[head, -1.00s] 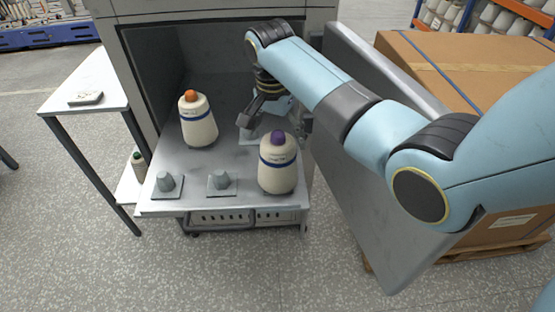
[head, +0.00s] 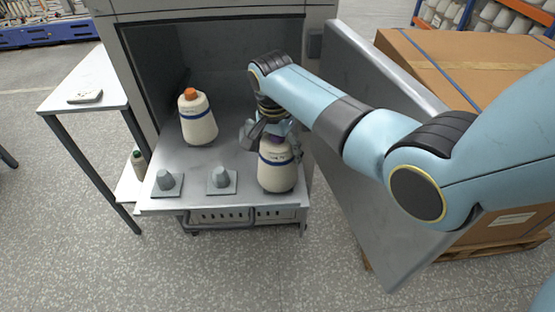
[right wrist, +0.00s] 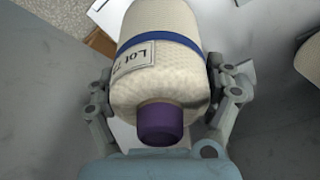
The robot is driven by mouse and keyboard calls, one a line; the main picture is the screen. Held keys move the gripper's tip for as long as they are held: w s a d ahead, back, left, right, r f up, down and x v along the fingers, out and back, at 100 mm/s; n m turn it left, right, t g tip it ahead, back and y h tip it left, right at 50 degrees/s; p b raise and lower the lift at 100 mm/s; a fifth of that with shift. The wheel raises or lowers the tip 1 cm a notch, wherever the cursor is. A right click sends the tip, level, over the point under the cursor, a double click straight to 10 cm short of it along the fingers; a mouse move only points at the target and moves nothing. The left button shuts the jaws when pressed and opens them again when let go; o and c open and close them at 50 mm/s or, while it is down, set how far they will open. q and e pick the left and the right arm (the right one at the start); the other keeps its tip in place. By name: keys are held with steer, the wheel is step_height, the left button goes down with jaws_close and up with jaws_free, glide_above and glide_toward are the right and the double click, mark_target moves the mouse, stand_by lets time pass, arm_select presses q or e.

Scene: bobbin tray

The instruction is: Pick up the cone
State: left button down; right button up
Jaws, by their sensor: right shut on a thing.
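A cream yarn cone (head: 277,178) with a blue band stands at the front right of the grey tray (head: 205,165). In the right wrist view the cone (right wrist: 165,80) shows a lot label and a purple tip. My right gripper (head: 272,148) is at its upper part, with a finger on each side in the wrist view (right wrist: 165,95), shut on the cone. The gripper hides the cone's top in the head view. A second cone (head: 198,122) with an orange tip stands at the back left of the tray. My left gripper is not in view.
Two empty grey pegs on square bases, one (head: 168,184) at the tray's front left and one (head: 221,180) at front middle. The cabinet's open door (head: 370,150) stands right of the tray, under my arm. A white side table (head: 85,80) is at left.

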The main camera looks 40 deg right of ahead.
steer(key=c, duration=0.4)
steer(key=shift+c, duration=0.4)
